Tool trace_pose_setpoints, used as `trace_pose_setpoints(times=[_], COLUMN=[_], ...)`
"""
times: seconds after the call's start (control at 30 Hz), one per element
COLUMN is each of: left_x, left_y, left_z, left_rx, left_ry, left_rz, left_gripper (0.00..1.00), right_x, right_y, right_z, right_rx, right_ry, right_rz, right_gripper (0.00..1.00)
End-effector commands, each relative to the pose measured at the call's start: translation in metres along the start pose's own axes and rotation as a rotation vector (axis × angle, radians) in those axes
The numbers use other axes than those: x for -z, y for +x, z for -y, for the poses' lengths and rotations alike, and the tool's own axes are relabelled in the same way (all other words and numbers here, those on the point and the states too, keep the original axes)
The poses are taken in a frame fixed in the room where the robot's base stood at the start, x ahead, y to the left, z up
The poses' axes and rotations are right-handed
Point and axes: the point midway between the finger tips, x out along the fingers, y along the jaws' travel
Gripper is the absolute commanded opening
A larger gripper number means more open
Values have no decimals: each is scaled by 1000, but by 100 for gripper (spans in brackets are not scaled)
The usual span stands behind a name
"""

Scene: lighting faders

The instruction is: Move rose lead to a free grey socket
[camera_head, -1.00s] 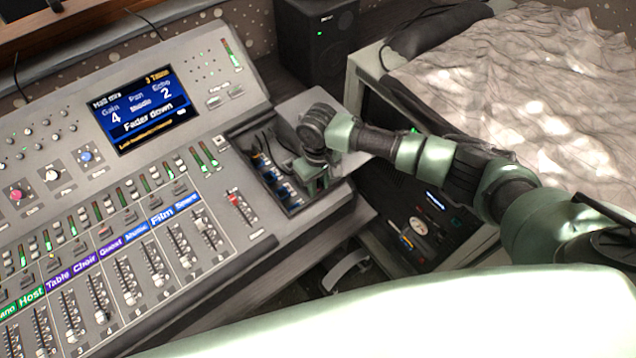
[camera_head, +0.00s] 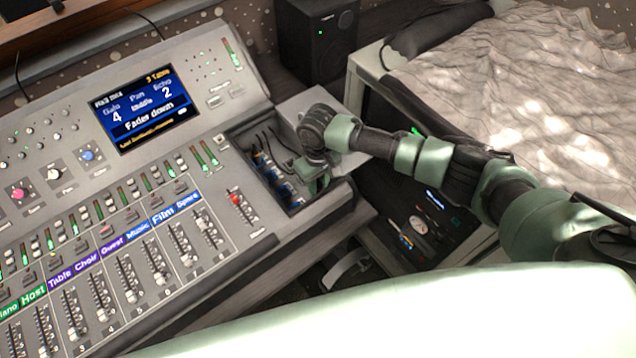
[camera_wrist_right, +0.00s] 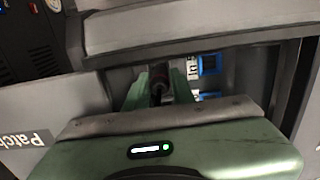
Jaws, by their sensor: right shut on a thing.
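My right gripper (camera_head: 314,184) is in the recessed patch bay (camera_head: 254,162) at the right end of the mixing desk. In the right wrist view its green fingers (camera_wrist_right: 160,88) are shut on a dark reddish plug (camera_wrist_right: 158,76), which looks like the rose lead's end. The plug's tip is hidden, so I cannot tell whether it sits in a socket. Blue sockets (camera_head: 286,190) line the bay, and one blue socket (camera_wrist_right: 209,64) shows right of the fingers. Grey sockets are not clear. My left gripper is not in view.
Dark leads (camera_head: 268,142) hang at the back of the bay. A raised panel marked Patch (camera_wrist_right: 40,112) stands close beside the gripper. The desk's faders (camera_head: 130,280) lie left. A black speaker (camera_head: 320,40) stands behind, and a cloth-covered surface (camera_head: 500,80) lies right.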

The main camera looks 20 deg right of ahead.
Motion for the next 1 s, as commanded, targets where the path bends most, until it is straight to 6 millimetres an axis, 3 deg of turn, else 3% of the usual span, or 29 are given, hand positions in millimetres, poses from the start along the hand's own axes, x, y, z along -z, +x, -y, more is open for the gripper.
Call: trace_pose_setpoints(times=[1.0], left_x=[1], left_y=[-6], left_z=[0], left_rx=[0], left_ry=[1], left_rz=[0], left_gripper=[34], right_x=[0], right_y=[3], right_z=[0], right_rx=[0], right_ry=[1], right_rz=[0], right_gripper=[0])
